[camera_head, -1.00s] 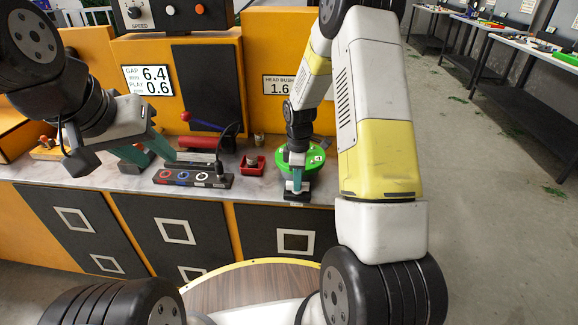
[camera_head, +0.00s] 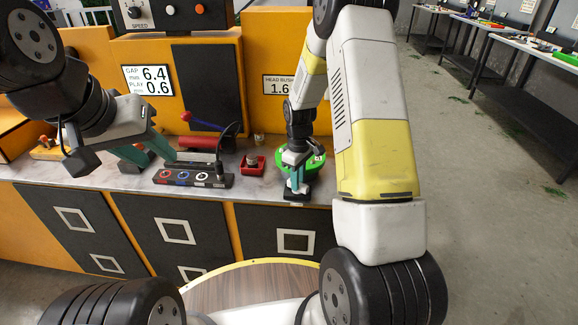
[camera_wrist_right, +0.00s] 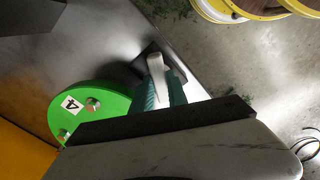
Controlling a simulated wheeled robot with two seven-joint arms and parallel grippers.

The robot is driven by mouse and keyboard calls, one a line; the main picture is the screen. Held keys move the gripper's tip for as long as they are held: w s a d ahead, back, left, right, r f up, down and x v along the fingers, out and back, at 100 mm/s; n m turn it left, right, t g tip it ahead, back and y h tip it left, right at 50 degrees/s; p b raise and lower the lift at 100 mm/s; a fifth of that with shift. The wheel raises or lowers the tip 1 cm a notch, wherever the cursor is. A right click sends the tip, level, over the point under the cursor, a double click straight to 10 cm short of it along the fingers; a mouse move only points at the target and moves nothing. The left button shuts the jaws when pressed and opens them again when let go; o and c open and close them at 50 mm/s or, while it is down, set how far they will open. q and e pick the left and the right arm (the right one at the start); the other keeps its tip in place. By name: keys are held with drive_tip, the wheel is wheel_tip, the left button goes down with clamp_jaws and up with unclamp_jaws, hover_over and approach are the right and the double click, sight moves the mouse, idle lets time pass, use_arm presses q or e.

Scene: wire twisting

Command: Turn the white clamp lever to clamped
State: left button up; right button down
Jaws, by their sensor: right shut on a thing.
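The white clamp lever (camera_wrist_right: 172,66) shows in the right wrist view between the teal fingers of my right gripper (camera_wrist_right: 160,82). That gripper is shut on it. The lever stands over a small dark base (camera_head: 297,196) near the counter's front edge; in the head view my right gripper (camera_head: 296,184) hides most of the lever.
A green disc (camera_wrist_right: 88,112) marked 4 is close beside my right gripper. A red tray (camera_head: 252,168) and the black ringed block (camera_head: 194,180) stand to its left on the counter (camera_head: 110,178). An orange machine panel (camera_head: 272,50) rises behind.

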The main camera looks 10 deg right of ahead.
drive_tip(key=m, duration=1.2)
idle(0.7)
drive_tip(key=c, duration=1.6)
unclamp_jaws()
drive_tip(key=shift+r, duration=3.95)
drive_tip(key=shift+r, duration=0.1)
